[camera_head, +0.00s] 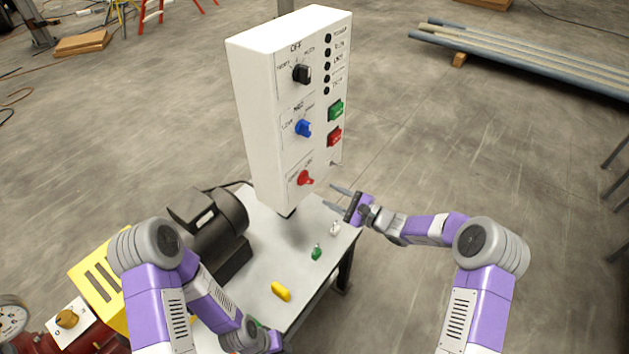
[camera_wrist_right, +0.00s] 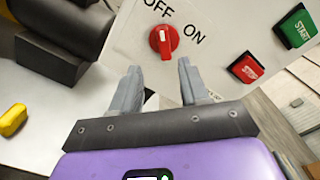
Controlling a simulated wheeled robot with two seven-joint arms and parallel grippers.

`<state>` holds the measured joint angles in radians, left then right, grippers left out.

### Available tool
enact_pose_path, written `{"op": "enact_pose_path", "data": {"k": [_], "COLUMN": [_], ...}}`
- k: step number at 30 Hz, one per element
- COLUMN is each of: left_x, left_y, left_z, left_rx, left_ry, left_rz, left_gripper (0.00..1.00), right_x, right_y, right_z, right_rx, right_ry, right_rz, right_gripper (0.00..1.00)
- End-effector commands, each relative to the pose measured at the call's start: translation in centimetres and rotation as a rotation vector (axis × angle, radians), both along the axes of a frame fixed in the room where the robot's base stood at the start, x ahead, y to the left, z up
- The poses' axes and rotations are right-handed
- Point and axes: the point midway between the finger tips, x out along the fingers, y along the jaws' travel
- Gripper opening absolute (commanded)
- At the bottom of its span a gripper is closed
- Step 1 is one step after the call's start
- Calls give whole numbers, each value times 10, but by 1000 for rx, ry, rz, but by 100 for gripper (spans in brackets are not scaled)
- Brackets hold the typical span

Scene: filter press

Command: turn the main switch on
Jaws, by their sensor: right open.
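The main switch is a red knob (camera_head: 305,178) low on the front of a white control box (camera_head: 262,110). In the right wrist view the red knob (camera_wrist_right: 164,40) sits between the OFF and ON labels, its white mark at the upper left toward OFF. My right gripper (camera_head: 329,196) is open and empty, at the lower right of the box. In the wrist view its fingertips (camera_wrist_right: 158,68) lie just below the knob, apart from it. My left gripper (camera_head: 268,341) is low in the head view, and its fingers cannot be made out.
Above the red knob are a blue knob (camera_head: 303,128) and a black knob (camera_head: 302,74). Green (camera_head: 336,110) and red (camera_head: 334,136) buttons are at the right. A table (camera_head: 262,268) below holds a dark motor (camera_head: 222,225) and small coloured pieces.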

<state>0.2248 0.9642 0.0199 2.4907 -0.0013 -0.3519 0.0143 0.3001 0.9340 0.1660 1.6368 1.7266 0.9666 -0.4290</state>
Motion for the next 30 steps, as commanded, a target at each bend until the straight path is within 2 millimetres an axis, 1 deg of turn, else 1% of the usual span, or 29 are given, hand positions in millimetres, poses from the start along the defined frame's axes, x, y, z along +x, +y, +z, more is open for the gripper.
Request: {"op": "enact_pose_path", "data": {"k": [1,3,12,15,20,26,27,29,30], "left_x": [0,0,0,0,0,0,0,0,0], "left_y": [0,0,0,0,0,0,0,0,0], "left_z": [0,0,-2,-2,-2,-2,-2,-2,-2], "left_rx": [0,0,0,0,0,0,0,0,0], "left_ry": [0,0,0,0,0,0,0,0,0], "left_rz": [0,0,0,0,0,0,0,0,0], "left_gripper": [43,43,43,43,43,43,43,43,43], "right_x": [4,9,35,42,47,47,47,47,47], "right_y": [1,6,45,53,59,59,59,59,59], "right_z": [4,6,5,4,5,5,4,4,5], "right_rx": [11,18,15,14,16,15,15,15,15], "right_ry": [-8,-13,-11,-10,-9,-8,-8,-8,-8], "right_rz": [-7,-11,-8,-8,-10,-10,-10,-10,-10], "right_gripper": [45,45,45,45,45,45,43,34,28]}}
